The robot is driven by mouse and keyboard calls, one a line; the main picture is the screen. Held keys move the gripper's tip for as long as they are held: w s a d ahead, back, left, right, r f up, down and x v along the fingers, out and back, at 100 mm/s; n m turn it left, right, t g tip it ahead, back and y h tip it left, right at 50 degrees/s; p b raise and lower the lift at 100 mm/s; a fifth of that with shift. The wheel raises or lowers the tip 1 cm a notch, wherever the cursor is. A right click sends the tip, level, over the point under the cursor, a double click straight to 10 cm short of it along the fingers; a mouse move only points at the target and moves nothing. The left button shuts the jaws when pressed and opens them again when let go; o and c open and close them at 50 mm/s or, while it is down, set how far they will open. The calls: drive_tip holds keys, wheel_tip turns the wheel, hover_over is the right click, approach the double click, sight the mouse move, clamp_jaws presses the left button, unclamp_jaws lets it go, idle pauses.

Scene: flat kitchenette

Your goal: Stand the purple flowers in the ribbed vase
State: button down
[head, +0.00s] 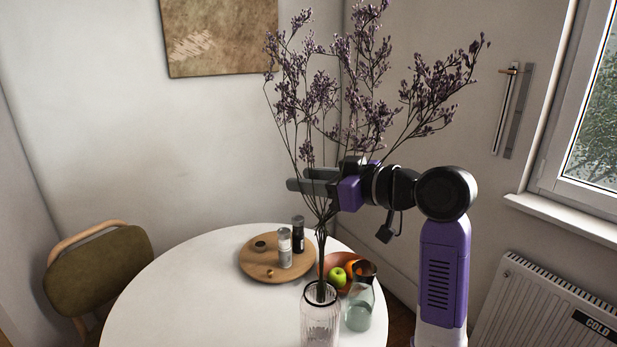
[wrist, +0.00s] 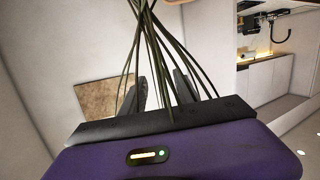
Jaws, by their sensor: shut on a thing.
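The purple flowers (head: 366,88) stand upright in my gripper (head: 303,180), their sprays spread wide above it. My gripper is shut on the stems, which also run between the fingers in the wrist view (wrist: 158,92). The ribbed vase (head: 320,325) is clear glass and stands on the table's near edge, cut off by the bottom of the head view. My gripper is well above the vase. The lower stem ends show at the vase's mouth and appear just below its rim; how deep they sit is hard to tell.
A smooth greenish glass vase (head: 359,310) stands close to the right of the ribbed vase. Behind it is a brown bowl (head: 338,262) with a green apple (head: 337,277) and other fruit. A round wooden board (head: 262,270) holds two shakers. The white table (head: 190,300) is clear at left.

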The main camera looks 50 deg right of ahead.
sight(327, 259)
drive_tip(key=shift+f+b, duration=6)
drive_tip(key=shift+f, duration=2.7)
drive_tip(key=c, duration=0.8)
unclamp_jaws()
drive_tip(key=shift+c, duration=0.2)
drive_tip(key=v, duration=0.7)
drive_tip(key=shift+s+r, duration=0.1)
drive_tip(key=shift+s, duration=0.3)
